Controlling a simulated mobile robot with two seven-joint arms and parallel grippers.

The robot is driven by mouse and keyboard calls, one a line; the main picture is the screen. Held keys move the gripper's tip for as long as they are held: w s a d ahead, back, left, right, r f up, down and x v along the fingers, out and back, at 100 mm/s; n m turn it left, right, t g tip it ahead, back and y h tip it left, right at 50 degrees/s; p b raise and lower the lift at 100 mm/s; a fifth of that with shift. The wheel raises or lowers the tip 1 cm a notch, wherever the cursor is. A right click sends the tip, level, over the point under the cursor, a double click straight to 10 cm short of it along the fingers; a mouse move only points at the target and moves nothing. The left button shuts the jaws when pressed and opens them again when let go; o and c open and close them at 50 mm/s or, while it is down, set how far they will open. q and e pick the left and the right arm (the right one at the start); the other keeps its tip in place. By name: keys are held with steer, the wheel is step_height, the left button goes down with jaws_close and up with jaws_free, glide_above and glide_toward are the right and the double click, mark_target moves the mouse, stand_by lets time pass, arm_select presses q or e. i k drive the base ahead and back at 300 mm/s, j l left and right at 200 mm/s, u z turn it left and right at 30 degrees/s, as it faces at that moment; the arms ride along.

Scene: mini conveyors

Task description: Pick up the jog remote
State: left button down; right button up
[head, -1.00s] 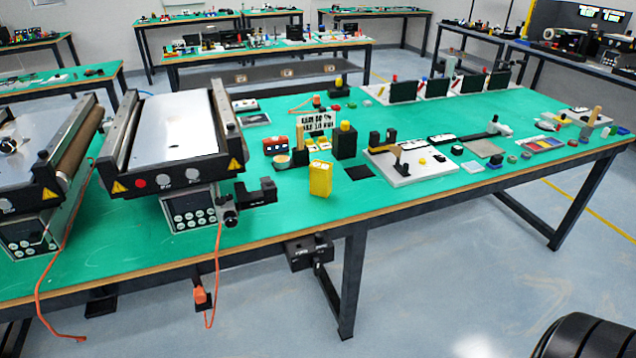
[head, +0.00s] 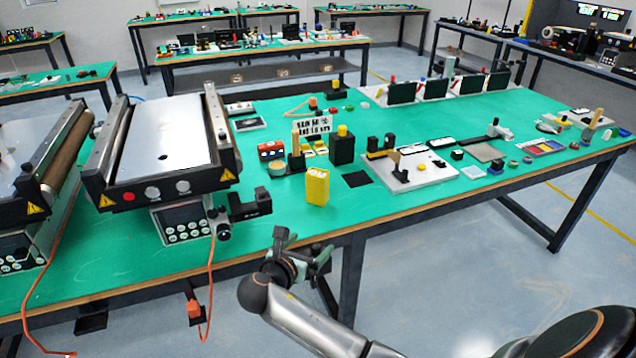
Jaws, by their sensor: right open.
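A yellow block-shaped object (head: 317,187), which looks like the jog remote, stands upright near the front edge of the green table (head: 400,210). Small dark marks show on its top; I cannot make out buttons. My right gripper (head: 304,243) is open and empty, just off the table's front edge. In the picture it is below the yellow object and apart from it. My left gripper is not in view.
Two mini conveyors (head: 165,140) stand on the left part of the table, with an orange cable (head: 211,262) hanging down. A black block with a yellow top (head: 342,148) stands behind the yellow object. A white board (head: 425,170) lies to the right.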

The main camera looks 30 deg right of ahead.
mark_target(317, 188)
steer(key=i+l, duration=0.7)
